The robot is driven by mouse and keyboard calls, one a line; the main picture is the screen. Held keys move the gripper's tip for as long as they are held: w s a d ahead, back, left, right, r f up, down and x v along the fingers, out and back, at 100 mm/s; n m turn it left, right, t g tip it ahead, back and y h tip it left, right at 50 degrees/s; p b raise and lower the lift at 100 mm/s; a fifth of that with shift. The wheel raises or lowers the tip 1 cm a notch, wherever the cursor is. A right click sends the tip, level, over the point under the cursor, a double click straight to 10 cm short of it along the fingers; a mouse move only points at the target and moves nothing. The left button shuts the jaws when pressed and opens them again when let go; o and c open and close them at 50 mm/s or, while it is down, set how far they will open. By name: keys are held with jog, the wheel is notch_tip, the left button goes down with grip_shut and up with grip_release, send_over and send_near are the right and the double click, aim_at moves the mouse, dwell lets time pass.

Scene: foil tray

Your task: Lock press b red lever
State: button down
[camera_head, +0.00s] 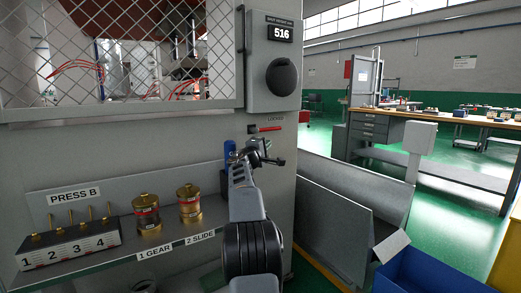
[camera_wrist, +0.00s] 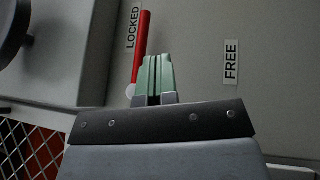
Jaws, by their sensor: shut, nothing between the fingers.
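The red lever (camera_head: 267,129) is on the grey front of press B. In the head view it lies almost level, just under the LOCKED label (camera_head: 276,119). In the wrist view the lever (camera_wrist: 141,45) runs alongside the LOCKED label (camera_wrist: 132,27), with a pale round end (camera_wrist: 130,91) at the bottom. The FREE label (camera_wrist: 231,62) is farther right there. My gripper (camera_head: 264,147) is shut and empty, just below the lever in the head view. Its green fingertips (camera_wrist: 153,77) are close beside the lever's lower part; I cannot tell whether they touch.
A black knob (camera_head: 282,77) and a 516 display (camera_head: 281,33) are above the lever. A shelf (camera_head: 120,243) at left bears two brass cylinders (camera_head: 147,214) and a numbered block (camera_head: 70,244). A blue bin (camera_head: 425,273) is at lower right.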

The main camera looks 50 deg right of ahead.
jog(key=shift+v, duration=0.75)
